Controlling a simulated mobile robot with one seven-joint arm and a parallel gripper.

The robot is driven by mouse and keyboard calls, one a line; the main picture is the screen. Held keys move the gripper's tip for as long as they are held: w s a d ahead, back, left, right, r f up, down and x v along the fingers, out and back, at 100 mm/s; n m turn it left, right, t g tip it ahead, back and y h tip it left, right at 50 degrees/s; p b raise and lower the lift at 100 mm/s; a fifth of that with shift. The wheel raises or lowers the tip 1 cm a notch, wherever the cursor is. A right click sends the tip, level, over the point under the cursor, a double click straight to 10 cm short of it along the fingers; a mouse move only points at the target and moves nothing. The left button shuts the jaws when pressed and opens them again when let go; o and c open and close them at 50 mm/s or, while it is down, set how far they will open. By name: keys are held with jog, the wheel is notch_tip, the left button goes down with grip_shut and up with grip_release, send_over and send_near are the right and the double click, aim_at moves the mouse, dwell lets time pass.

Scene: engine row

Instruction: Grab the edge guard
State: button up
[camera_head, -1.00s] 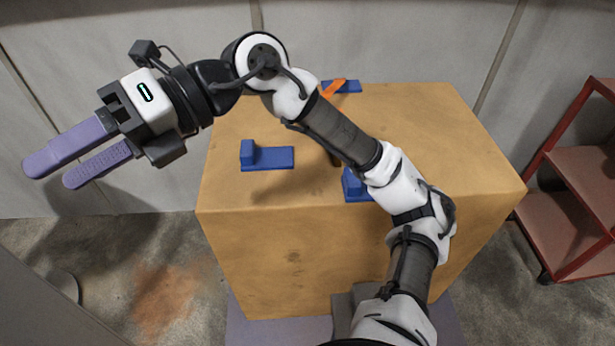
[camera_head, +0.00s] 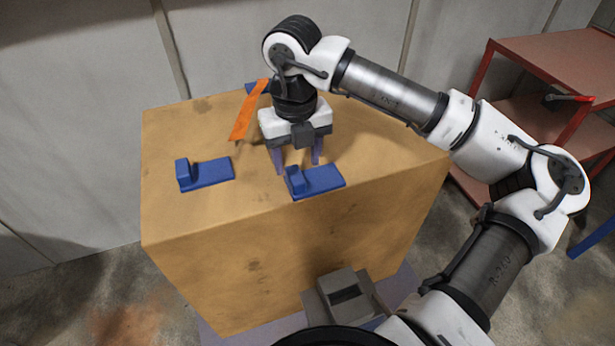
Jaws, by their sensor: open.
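A long orange strip (camera_head: 249,112), which looks like the edge guard, slants across the back left of the wooden block's top. Its upper end is at a blue bracket (camera_head: 255,88), partly hidden by my arm. My gripper (camera_head: 297,164) points down over the block, its purple fingers apart, to the right of the strip. The fingertips are just behind a blue bracket with an upright end (camera_head: 322,180) at the front. I cannot tell whether they touch it. Nothing shows between the fingers.
Another blue bracket (camera_head: 210,172) lies on the left of the wooden block (camera_head: 200,222). A red shelf cart (camera_head: 550,58) with a red-tipped tool (camera_head: 570,98) stands at the right. Grey wall panels are behind.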

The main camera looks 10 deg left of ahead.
aim_at(299, 182)
jog(key=shift+w+f+p, duration=0.15)
jog(key=shift+f+p, duration=0.4)
jog(key=shift+f, duration=1.4)
jog(key=shift+w+f+p, duration=0.1)
jog(key=shift+f+p, duration=0.45)
jog(key=shift+f, duration=1.35)
jog(key=c, duration=1.1)
